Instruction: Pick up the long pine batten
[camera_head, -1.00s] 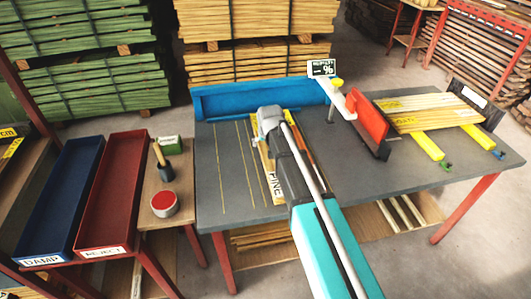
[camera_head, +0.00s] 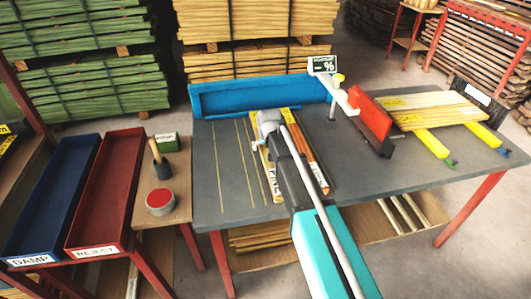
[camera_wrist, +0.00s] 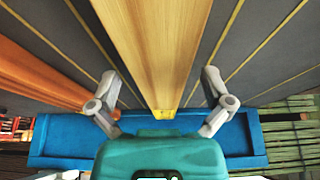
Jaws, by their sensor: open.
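The long pine batten (camera_head: 262,182) is pale wood with a label at its near end. It lies lengthwise on the grey bench in the head view, partly hidden under my arm. In the wrist view the batten (camera_wrist: 155,45) runs down the middle, tapering toward the blue rail. My gripper (camera_wrist: 160,76) is open, with one finger on each side of the batten and a visible gap on both sides. I cannot tell how far the fingertips are above the bench. In the head view the fingers are mostly hidden by my wrist.
A reddish-orange batten (camera_head: 316,168) lies just right of the pine one; it also shows at left in the wrist view (camera_wrist: 40,65). A blue rail (camera_head: 225,98) closes the bench's back. A red block (camera_head: 371,122) stands right. The grey bench top (camera_head: 207,165) is bare at left.

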